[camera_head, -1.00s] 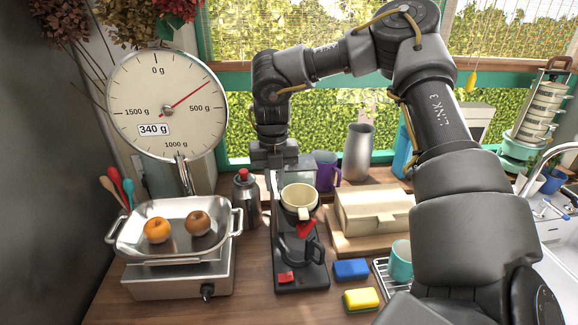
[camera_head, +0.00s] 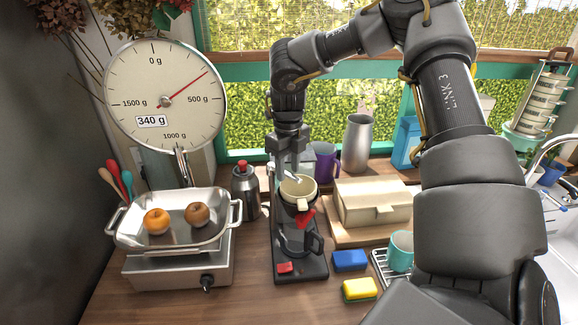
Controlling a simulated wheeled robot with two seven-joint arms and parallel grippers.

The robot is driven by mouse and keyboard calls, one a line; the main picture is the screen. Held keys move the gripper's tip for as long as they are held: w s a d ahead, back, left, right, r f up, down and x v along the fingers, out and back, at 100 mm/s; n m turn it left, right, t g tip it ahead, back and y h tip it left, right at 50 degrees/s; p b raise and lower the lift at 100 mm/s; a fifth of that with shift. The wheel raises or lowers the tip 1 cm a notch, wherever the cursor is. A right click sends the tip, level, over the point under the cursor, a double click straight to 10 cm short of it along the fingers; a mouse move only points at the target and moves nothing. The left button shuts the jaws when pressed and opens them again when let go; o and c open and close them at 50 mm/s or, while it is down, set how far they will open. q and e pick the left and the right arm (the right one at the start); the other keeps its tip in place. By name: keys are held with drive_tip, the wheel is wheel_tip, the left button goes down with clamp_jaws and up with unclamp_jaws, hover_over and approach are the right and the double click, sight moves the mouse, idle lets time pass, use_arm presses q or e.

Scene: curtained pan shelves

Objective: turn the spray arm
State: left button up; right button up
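The coffee maker (camera_head: 313,262) stands on the counter, dark, with a red switch at its base. Its cream filter basket (camera_head: 303,203) sits open at the top, with a red part below it. A small silvery piece, apparently the spray arm (camera_head: 293,178), shows over the basket's rim. My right gripper (camera_head: 289,172) points down just above and behind the basket, close to this piece. Its fingertips are small and partly merge with the machine, so their opening and any contact are unclear. My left gripper is out of view.
A bread box (camera_head: 372,202), blue sponge (camera_head: 349,261), yellow sponge (camera_head: 360,289) and teal mug (camera_head: 400,252) are right. A purple mug (camera_head: 325,165) stands behind.

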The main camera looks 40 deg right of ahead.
drive_tip(key=shift+r, duration=0.15)
drive_tip(key=shift+r+p, duration=0.45)
drive_tip(key=shift+r, duration=0.35)
wheel_tip(320, 180, up, 2)
drive_tip(key=shift+p, duration=0.55)
wheel_tip(320, 180, up, 2)
drive_tip(key=shift+r+p, duration=0.25)
drive_tip(key=shift+p, duration=0.25)
drive_tip(key=shift+r, duration=0.75)
